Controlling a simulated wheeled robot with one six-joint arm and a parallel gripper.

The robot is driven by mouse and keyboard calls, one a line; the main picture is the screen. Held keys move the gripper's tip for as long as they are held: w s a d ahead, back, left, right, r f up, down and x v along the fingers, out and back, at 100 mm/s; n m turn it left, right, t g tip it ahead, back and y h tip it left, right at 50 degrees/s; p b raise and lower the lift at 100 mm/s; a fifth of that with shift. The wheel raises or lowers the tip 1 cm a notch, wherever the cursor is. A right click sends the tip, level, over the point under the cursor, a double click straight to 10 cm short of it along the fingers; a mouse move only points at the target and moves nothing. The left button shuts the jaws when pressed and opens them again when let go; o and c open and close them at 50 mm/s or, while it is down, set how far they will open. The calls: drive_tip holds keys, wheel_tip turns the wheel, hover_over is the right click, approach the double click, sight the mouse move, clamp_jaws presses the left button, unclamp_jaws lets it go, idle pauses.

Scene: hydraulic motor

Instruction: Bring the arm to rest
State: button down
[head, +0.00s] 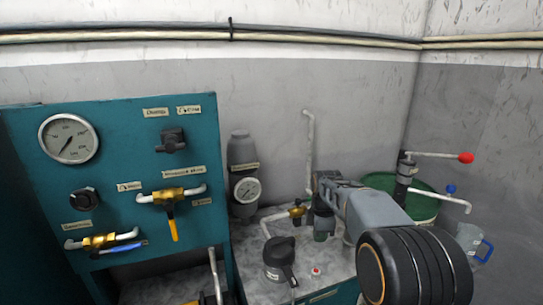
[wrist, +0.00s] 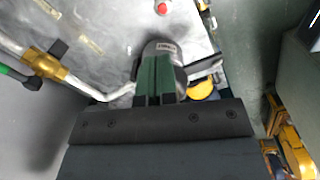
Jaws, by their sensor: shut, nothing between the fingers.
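My gripper (wrist: 157,62) shows in the wrist view as two dark green fingers side by side, pressed together and empty. A dark rounded housing with a small label (wrist: 168,47) lies just behind the fingertips and is partly hidden by them; I cannot tell whether they touch. In the head view my grey and black arm (head: 375,212) reaches in from the lower right, over the metal-topped bench. Its far end is beside the upright white pipe (head: 309,150), and the fingers are hard to make out there.
A teal panel (head: 120,120) with a gauge and brass valves stands left. A dark pump-like unit (head: 280,258) and a red button (head: 316,270) are on the bench. A green drum (head: 385,182) and a red-knobbed lever (head: 465,157) are right. A brass valve (wrist: 45,63) is left in the wrist view.

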drive_tip(key=s+m+t, duration=0.3)
drive_tip(key=s+m, duration=1.4)
drive_tip(key=s, duration=0.6)
drive_tip(key=shift+r+t, duration=0.2)
drive_tip(key=shift+t, duration=0.1)
drive_tip(key=shift+s, duration=0.1)
